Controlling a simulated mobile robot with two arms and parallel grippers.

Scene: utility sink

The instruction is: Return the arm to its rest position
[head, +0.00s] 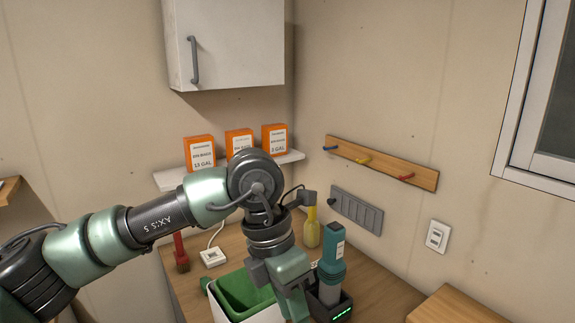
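My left arm comes in from the left and bends down at the wrist over the wooden counter (385,292). My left gripper (294,300) points down between a green bin (238,293) and a teal handheld device (331,255). Its fingers are seen from behind and partly cut by the bottom edge, so their opening and any contact are unclear. The teal device stands upright in a black dock (338,314) with green lights. My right gripper is not in view.
A yellow bottle (312,233), a red brush (181,257) and a white box (213,257) stand behind the arm. Orange boxes (200,152) sit on a white shelf (170,180) below a wall cabinet (228,45). A peg rail (385,165) is on the right wall.

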